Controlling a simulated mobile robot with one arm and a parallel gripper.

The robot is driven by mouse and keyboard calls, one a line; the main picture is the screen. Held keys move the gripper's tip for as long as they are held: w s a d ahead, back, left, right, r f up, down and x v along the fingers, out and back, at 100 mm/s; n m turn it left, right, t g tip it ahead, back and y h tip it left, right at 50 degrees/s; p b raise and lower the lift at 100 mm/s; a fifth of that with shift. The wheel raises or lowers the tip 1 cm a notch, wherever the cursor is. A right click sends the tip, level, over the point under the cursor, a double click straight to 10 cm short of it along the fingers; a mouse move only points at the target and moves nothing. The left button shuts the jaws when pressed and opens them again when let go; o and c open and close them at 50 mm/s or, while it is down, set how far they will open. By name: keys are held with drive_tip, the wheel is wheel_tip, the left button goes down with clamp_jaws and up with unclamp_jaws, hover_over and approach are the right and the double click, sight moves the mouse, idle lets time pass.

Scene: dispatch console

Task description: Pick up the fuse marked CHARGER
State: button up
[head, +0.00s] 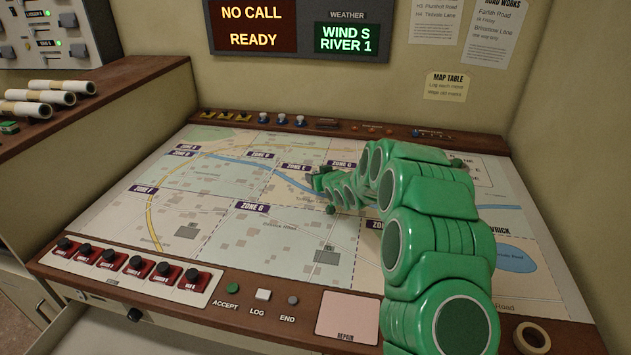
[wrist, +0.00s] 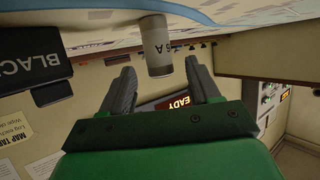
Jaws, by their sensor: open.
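I cannot make out a fuse marked CHARGER in either view. My gripper (head: 324,186) is over the middle of the map table in the head view, small and partly covered by my own arm. In the wrist view my gripper (wrist: 159,72) is open, with its two dark fingers apart. A pale grey cylinder (wrist: 156,48) with dark lettering, only partly readable, shows between and beyond the fingertips. I cannot tell whether the fingers touch it.
Rolled papers (head: 40,100) lie on the left ledge. A sign (head: 257,27) reads NO CALL READY.

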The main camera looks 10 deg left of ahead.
sight(316, 172)
drive_tip(key=shift+x, duration=1.5)
drive_tip(key=shift+r, duration=0.1)
drive_tip(key=c, duration=1.1)
drive_tip(key=shift+o, duration=0.2)
drive_tip(key=shift+r, duration=0.3)
wheel_tip(316, 172, up, 2)
drive_tip(key=shift+r, duration=0.15)
drive_tip(key=s+d+r, duration=0.2)
drive_tip(key=s+r, duration=0.3)
drive_tip(key=r, duration=0.1)
drive_tip(key=shift+r, duration=0.2)
drive_tip(key=shift+s+a+v, duration=0.15)
drive_tip(key=shift+a+v, duration=0.1)
drive_tip(key=shift+v, duration=1.25)
drive_tip(key=shift+s+a+v, duration=0.2)
drive_tip(key=shift+a+v, duration=0.1)
drive_tip(key=shift+v, duration=1.25)
drive_tip(key=shift+s+a+v, duration=0.15)
drive_tip(key=shift+a+v, duration=0.1)
drive_tip(key=shift+v, duration=1.25)
